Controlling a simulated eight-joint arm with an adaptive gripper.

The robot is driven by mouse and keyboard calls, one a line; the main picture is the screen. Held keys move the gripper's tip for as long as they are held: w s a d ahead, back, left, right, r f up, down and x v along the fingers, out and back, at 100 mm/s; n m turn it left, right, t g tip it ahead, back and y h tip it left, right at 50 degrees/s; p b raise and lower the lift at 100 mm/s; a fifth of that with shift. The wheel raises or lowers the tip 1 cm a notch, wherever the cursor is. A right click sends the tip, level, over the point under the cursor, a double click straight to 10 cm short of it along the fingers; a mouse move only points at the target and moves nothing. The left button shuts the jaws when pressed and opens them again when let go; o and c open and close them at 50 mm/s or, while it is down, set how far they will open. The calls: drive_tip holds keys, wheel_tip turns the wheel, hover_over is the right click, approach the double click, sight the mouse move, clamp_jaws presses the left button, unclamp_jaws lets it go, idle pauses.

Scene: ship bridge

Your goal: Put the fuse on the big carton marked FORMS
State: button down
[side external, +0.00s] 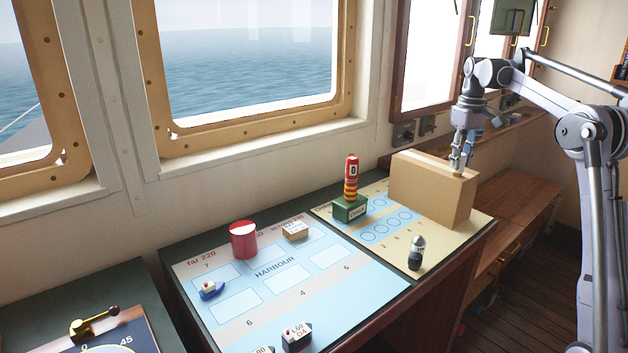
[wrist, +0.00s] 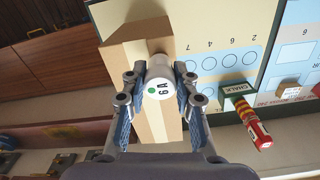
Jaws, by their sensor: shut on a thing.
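The fuse (wrist: 159,82) is a pale cylinder with a green dot and "6A" on its end, seen in the wrist view. My gripper (wrist: 155,88) is shut on it, one finger on each side. The big carton (side external: 425,192) is a plain tan box at the far right of the chart table; no FORMS marking shows. It also shows in the wrist view (wrist: 138,33). In the side view my gripper (side external: 458,165) points down at the carton's top, near its right end. I cannot tell whether the fuse touches the top.
A red-and-yellow striped piece (side external: 351,178) stands on a green CHALK box (side external: 350,209) left of the carton. A dark, grey-topped piece (side external: 416,253) stands in front. A red tin (side external: 243,240), small carton (side external: 295,231) and small boats (side external: 211,290) lie further left. The window wall is behind.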

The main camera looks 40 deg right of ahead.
drive_tip(key=shift+f, duration=0.15)
drive_tip(key=c, duration=1)
unclamp_jaws()
drive_tip(key=shift+c, duration=0.2)
